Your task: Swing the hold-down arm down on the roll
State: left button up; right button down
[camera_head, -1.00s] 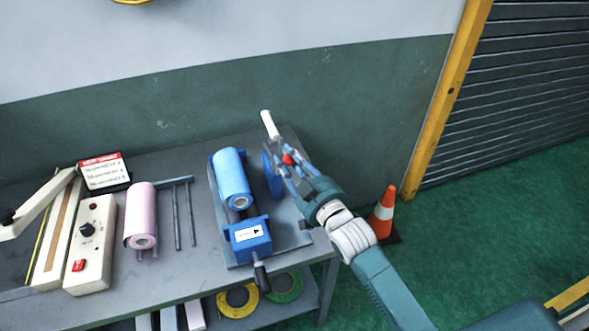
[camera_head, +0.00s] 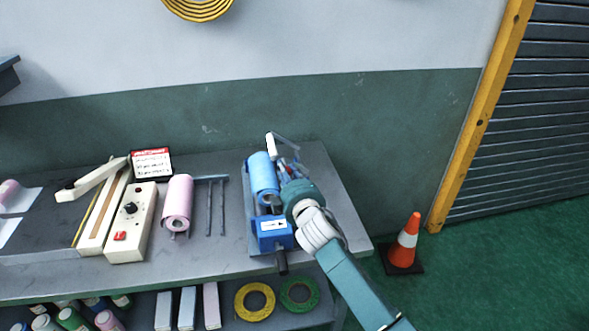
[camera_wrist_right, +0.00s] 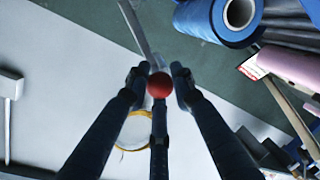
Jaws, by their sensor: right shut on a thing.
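The blue film roll (camera_head: 262,180) lies on its blue stand (camera_head: 273,232) at the right end of the table; its end with the core shows in the right wrist view (camera_wrist_right: 240,12). The hold-down arm's white pad (camera_head: 271,145) is beyond the roll's far end, raised; a thin metal bar (camera_head: 286,141) runs from it. In the right wrist view the arm's red knob (camera_wrist_right: 159,85) sits between my right gripper's fingertips (camera_wrist_right: 158,82). My right gripper (camera_head: 285,170) is shut on the knob, just right of the roll. My left gripper is not in view.
A pink roll (camera_head: 177,201), a cream control box (camera_head: 130,224) and a cream sealer (camera_head: 102,215) stand to the left on the grey table (camera_head: 225,259). Tape rolls (camera_head: 254,301) are on the shelf below. An orange cone (camera_head: 405,243) stands right of the table.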

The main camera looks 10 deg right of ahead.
jog(key=shift+a+f+n, duration=0.3)
jog(key=shift+f+n, duration=0.1)
jog(key=shift+f, duration=0.15)
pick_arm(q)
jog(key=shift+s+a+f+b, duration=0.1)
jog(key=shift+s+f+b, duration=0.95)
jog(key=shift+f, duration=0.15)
pick_arm(e)
jog(key=f+n, duration=0.1)
jog(key=a+f+n+h, duration=0.1)
jog(key=a+f+n, duration=0.1)
jog(key=n, duration=0.1)
jog(key=shift+f, duration=0.2)
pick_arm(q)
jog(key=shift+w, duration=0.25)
pick_arm(e)
jog(key=c, duration=1.5)
grip_release()
jog(key=shift+d, duration=0.1)
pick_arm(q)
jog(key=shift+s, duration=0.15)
pick_arm(e)
jog(key=shift+s+r, duration=0.1)
